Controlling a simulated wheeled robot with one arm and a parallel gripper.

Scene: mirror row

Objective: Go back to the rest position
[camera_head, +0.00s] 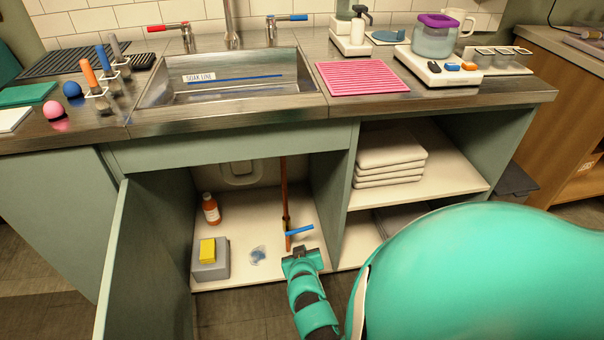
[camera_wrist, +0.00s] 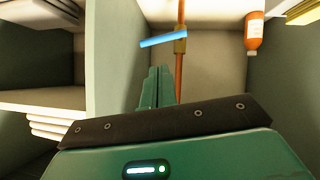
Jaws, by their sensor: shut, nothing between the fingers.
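My gripper (camera_head: 303,251) is at the open cupboard under the sink, in front of the copper pipe (camera_head: 285,190). In the wrist view its two green fingers (camera_wrist: 157,76) are closed together with nothing between them. The blue valve handle (camera_head: 300,230) on the pipe lies crosswise, just beyond the gripper. In the wrist view the handle (camera_wrist: 163,40) shows past the fingertips with a visible gap, sticking out to one side of the brass valve body (camera_wrist: 180,46).
The cupboard door (camera_head: 118,265) stands open at left. An orange bottle (camera_head: 211,208), a grey box (camera_head: 210,265) with a yellow sponge (camera_head: 207,251), and a small puddle (camera_head: 258,255) are on the cupboard floor. Folded towels (camera_head: 390,155) sit on the right shelf, past a divider (camera_head: 342,190).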

